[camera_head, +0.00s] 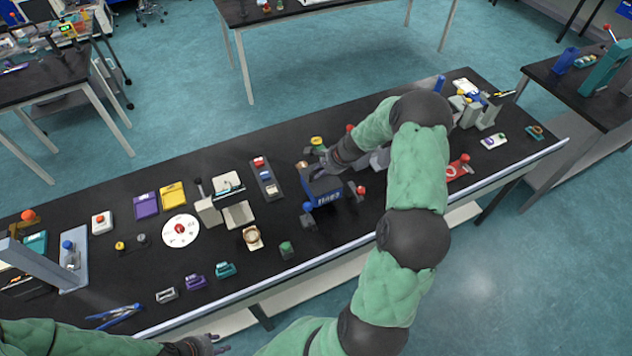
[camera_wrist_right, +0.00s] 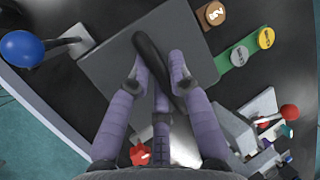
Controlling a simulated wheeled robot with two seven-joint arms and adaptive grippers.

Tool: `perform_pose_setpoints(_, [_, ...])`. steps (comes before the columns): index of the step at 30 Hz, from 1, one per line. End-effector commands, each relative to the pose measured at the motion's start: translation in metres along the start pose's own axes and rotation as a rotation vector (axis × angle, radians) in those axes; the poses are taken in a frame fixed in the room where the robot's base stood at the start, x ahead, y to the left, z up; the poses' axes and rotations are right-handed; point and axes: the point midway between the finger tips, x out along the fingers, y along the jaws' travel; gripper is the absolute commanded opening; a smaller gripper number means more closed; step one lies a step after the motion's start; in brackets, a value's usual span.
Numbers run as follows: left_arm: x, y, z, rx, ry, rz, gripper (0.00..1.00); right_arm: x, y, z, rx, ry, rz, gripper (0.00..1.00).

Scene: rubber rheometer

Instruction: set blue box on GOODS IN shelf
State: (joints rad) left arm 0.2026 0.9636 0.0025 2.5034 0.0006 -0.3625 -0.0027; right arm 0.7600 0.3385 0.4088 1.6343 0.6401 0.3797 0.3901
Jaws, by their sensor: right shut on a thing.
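My right gripper (camera_head: 322,172) reaches in from the right over the middle of the long black table. Its purple fingers (camera_wrist_right: 156,80) are shut on a black bar-like handle (camera_wrist_right: 148,45) above a flat grey plate (camera_wrist_right: 110,62). In the head view this is a dark-topped device with a blue front (camera_head: 327,200) bearing pale lettering. No separate blue box is clear there. A blue container (camera_head: 563,61) stands on the right-hand table. I cannot make out a GOODS IN shelf. My left gripper (camera_head: 203,346) is at the bottom edge, below the table's front edge; its opening is unclear.
Left of my right gripper are a switch strip (camera_head: 265,178), a white round dish (camera_head: 181,231) and purple and yellow blocks (camera_head: 172,195). A red clamp-like piece (camera_head: 458,167) lies to the right. Blue-handled pliers (camera_head: 115,316) lie at front left. Floor is clear in front.

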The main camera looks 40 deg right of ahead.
Motion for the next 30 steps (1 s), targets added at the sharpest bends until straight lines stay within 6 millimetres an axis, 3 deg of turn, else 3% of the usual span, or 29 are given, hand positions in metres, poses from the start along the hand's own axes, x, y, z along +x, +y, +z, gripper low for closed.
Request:
perform_pose_setpoints(15, [0.008, -0.003, 0.0, 0.0, 0.0, 0.0, 0.4, 0.044, 0.019, -0.015, 0.0, 0.002, -0.003, 0.0])
perform_pose_setpoints(29, [0.011, -0.004, -0.001, 0.0, 0.0, 0.0, 0.4, 0.05, 0.022, -0.017, -0.001, 0.002, -0.004, 0.0])
perform_pose_setpoints(30, [0.011, -0.004, -0.001, 0.0, 0.0, 0.0, 0.4, 0.051, 0.023, -0.016, 0.0, 0.001, -0.001, 0.26])
